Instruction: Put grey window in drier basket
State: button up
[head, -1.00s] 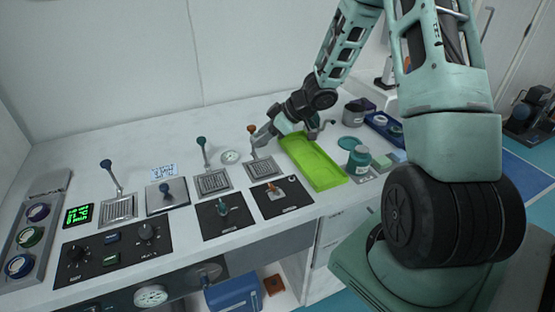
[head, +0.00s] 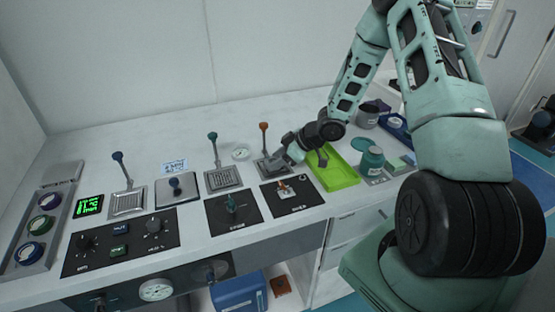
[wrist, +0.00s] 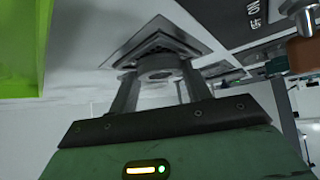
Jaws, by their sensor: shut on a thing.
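My gripper (wrist: 158,92) is shut on a small grey round piece with a ring-like face (wrist: 160,72), which I take to be the grey window. It sits between the two fingertips, close to a square grey plate (wrist: 148,38); I cannot tell if it touches the plate. In the head view my gripper (head: 272,166) is low at the orange-topped lever's plate, just left of a lime green tray (head: 335,170), and the held piece is too small to make out. I cannot identify a drier basket for certain.
The orange-topped lever (head: 264,138) stands right behind my gripper. Black control panels (head: 292,194) line the bench front. A teal jar (head: 371,160) stands right of the tray. The back of the bench is mostly clear.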

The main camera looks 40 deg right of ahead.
jog(key=shift+f, duration=0.1)
jog(key=o, duration=0.9)
jog(key=shift+o, duration=0.3)
jog(key=shift+d+r, duration=0.1)
jog(key=shift+r, duration=0.2)
jog(key=p+v, duration=0.1)
jog(key=v, duration=1)
jog(key=w+a+r+h, duration=0.35)
jog(key=a+r, duration=0.25)
jog(key=a, duration=0.5)
jog(key=s+a+r+g+h, duration=0.1)
jog(key=s+a+r, duration=0.25)
jog(key=a, duration=0.45)
jog(key=s+a+r+g, duration=0.1)
jog(key=s+a, duration=0.3)
jog(key=s, duration=0.4)
jog(key=s+a+r+g, duration=0.1)
jog(key=s+a+g, duration=0.2)
jog(key=s+a, duration=0.2)
jog(key=s+a+r+g, duration=0.1)
jog(key=s+a, duration=0.3)
jog(key=s, duration=0.7)
jog(key=shift+s+a+g+h, duration=0.3)
jog(key=shift+s+g+h, duration=0.05)
jog(key=shift+s+g, duration=0.05)
